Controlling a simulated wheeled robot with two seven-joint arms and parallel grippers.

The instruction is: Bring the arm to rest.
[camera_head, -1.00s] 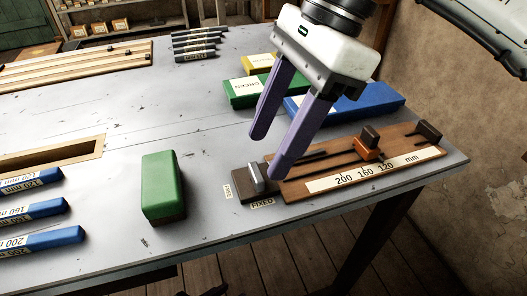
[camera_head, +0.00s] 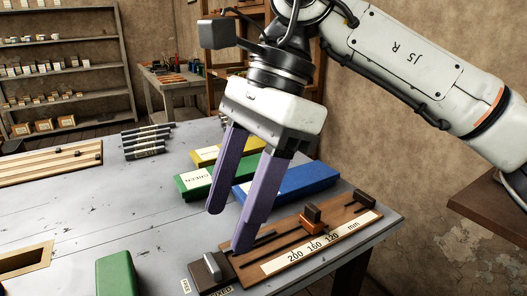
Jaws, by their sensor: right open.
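My right gripper (camera_head: 229,230) hangs above the table, with its two purple fingers spread apart and nothing between them. It is in front of the colored boxes and over the left part of the wooden gauge board in the picture; its height above the board is hard to tell. My right arm (camera_head: 400,62) comes in from the upper right. The wooden gauge board (camera_head: 345,238) lies at the table's right edge, with a scale marked 200, 160, 120 mm and an orange slider (camera_head: 312,222). My left gripper is not in view.
A green block (camera_head: 115,272) stands at the front. Green (camera_head: 195,184), yellow (camera_head: 207,155) and blue (camera_head: 300,183) boxes lie behind the gripper. Several dark bars (camera_head: 147,142) and a slotted wooden rack (camera_head: 50,163) lie farther back. The left middle of the table (camera_head: 90,205) is clear.

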